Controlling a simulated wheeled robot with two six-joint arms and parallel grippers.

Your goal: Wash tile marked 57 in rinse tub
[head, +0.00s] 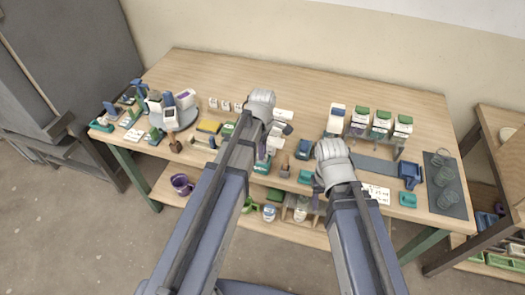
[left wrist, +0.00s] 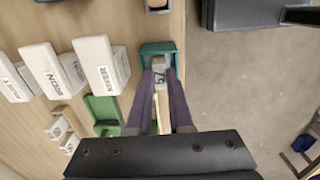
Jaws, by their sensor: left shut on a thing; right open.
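In the left wrist view my left gripper (left wrist: 160,82) is shut on a small pale tile marked 57 (left wrist: 159,78). The tile sits between the two purple fingertips, at the mouth of a small teal holder (left wrist: 158,48). I cannot tell whether the tile touches the holder. In the head view my left arm covers much of the left gripper and the tile. My right gripper (head: 318,188) is open and empty near the front edge of the table, partly hidden by its wrist. I cannot pick out the rinse tub with certainty.
White lettered boxes (left wrist: 98,66) and a green tray (left wrist: 103,112) stand beside the left gripper. A blue container (head: 410,175) and a dark mat (head: 452,208) with wire rings are at the right. The wooden table's back strip (head: 290,78) is clear.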

